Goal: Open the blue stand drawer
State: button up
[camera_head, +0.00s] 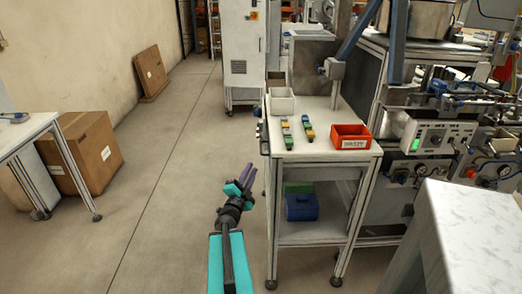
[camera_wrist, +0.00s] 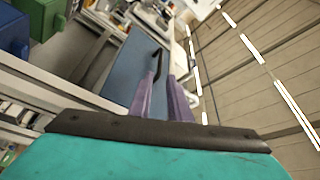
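The blue drawer front (camera_wrist: 128,66) shows in the wrist view, with a dark bar handle (camera_wrist: 157,66) near its right side. The front looks closed, though I cannot be sure. My gripper (camera_wrist: 163,82) has two purple fingers, apart with a gap between them. The handle lies just beyond the fingertips; I cannot tell whether they touch it. In the head view my gripper (camera_head: 248,174) is beside the left side of the white-topped stand (camera_head: 318,150), below its top. The blue front is hidden from that view.
The stand's top holds a red-orange bin (camera_head: 350,136), a white bin (camera_head: 280,101) and small coloured blocks. A blue box (camera_head: 301,208) sits on its lower shelf. A pale table (camera_head: 470,235) is at the right front. The floor (camera_head: 165,190) left of the stand is clear.

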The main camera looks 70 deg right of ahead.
aim_at(261, 147)
jog(key=shift+d+b, duration=0.25)
jog(key=shift+b, duration=0.3)
jog(key=b+x, duration=0.2)
jog(key=b, duration=0.3)
jog(key=shift+d, duration=0.15)
jog(key=d+b, duration=0.1)
jog(key=b, duration=0.1)
jog(key=shift+b, duration=0.3)
jog(key=b+x, duration=0.1)
jog(key=b, duration=0.4)
jog(key=shift+d+r, duration=0.1)
jog(key=shift+d, duration=0.2)
jog(key=shift+x, duration=4.15)
jog(key=shift+r, duration=0.15)
